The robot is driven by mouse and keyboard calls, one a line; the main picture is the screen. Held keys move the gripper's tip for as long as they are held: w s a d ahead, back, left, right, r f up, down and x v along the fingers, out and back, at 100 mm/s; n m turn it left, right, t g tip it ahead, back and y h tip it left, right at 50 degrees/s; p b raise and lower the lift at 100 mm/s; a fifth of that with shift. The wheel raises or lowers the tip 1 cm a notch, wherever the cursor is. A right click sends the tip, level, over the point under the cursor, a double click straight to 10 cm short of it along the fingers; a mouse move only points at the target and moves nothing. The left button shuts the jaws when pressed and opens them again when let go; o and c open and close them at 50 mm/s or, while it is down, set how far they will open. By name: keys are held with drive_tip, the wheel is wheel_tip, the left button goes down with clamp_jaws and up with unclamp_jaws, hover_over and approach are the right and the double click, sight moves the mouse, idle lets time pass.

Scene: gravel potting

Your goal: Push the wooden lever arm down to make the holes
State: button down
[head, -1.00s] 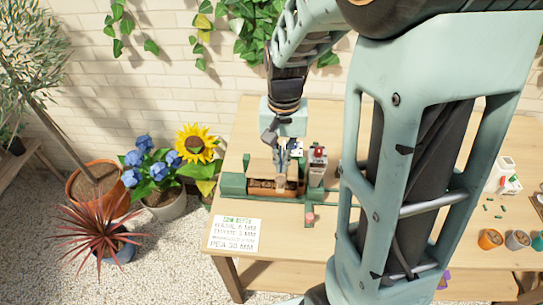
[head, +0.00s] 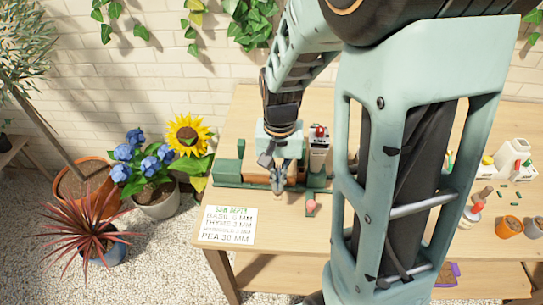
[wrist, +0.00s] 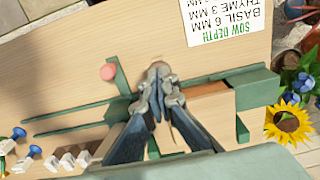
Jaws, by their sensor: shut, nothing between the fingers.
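A green press-like fixture (head: 229,173) stands on the wooden table, with a tan wooden part (head: 256,160) behind its front rail. In the wrist view, the fixture's green rail (wrist: 235,88) has a brown block (wrist: 208,90) beside it. A pink knob (head: 311,205) sits at the fixture's front right; it also shows in the wrist view (wrist: 107,72). My gripper (head: 278,188) is shut and empty, over the fixture's front rail. Its fingertips (wrist: 157,80) are between the pink knob and the brown block. I cannot clearly tell the lever arm apart; my gripper hides part of the fixture.
A sow-depth sign (head: 228,225) lies at the table's front left corner. A white box with a red top (head: 319,142) stands right of my gripper. Small pots (head: 509,227) and bottles are at the far right. Potted flowers (head: 155,180) stand left of the table.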

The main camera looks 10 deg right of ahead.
drive_tip(key=shift+s+f, duration=0.3)
drive_tip(key=shift+f, duration=0.15)
idle(0.6)
drive_tip(key=shift+w+r+p, duration=0.15)
drive_tip(key=shift+r+p, duration=0.45)
drive_tip(key=shift+r, duration=0.15)
wheel_tip(320, 180, up, 13)
drive_tip(key=p, duration=1)
drive_tip(key=shift+w, duration=0.15)
